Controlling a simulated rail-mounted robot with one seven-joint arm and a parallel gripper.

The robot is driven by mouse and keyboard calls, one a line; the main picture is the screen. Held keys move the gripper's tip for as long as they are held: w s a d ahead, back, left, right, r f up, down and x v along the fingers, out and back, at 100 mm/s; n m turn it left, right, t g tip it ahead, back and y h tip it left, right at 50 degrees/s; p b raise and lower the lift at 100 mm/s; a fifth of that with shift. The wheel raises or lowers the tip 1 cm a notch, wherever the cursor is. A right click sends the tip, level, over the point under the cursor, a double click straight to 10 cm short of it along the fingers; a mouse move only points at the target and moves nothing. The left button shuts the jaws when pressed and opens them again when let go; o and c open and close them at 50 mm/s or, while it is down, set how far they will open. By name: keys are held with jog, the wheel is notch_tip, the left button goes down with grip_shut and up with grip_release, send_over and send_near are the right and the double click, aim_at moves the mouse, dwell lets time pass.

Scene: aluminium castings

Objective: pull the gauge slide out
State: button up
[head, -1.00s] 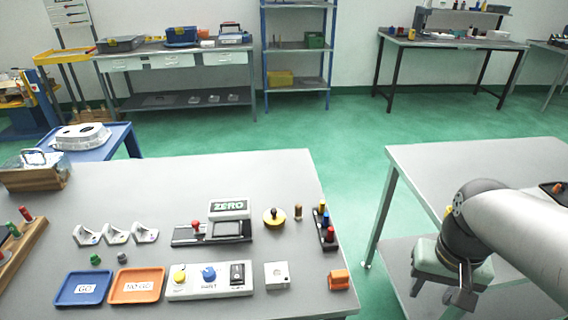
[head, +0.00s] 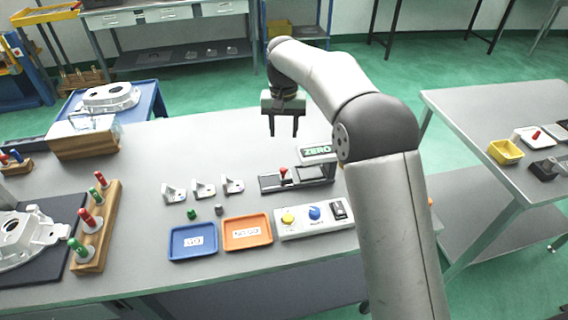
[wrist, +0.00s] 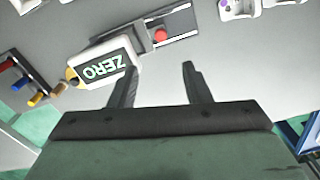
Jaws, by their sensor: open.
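The gauge slide with a red knob (head: 283,171) sits on a dark base plate (head: 310,178) on the grey table, beside the ZERO block (head: 317,152). In the wrist view the red knob (wrist: 160,35) lies ahead of the fingers, with the ZERO block (wrist: 102,68) to its left. My gripper (head: 284,133) is open and empty. It hangs above the table, behind the gauge and apart from it. Its two fingers (wrist: 160,75) show in the wrist view with nothing between them. My arm hides the right end of the gauge area in the head view.
Several white brackets (head: 204,188) stand left of the gauge. A blue tray (head: 193,242), an orange tray (head: 247,232) and a control box (head: 313,219) lie in front. A wooden rack with plugs (head: 96,222) is farther left.

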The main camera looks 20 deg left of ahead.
aim_at(283, 168)
notch_tip(283, 168, down, 14)
jog(key=shift+r+p, duration=0.1)
jog(key=shift+p, duration=1)
jog(key=shift+a, duration=0.1)
grip_shut()
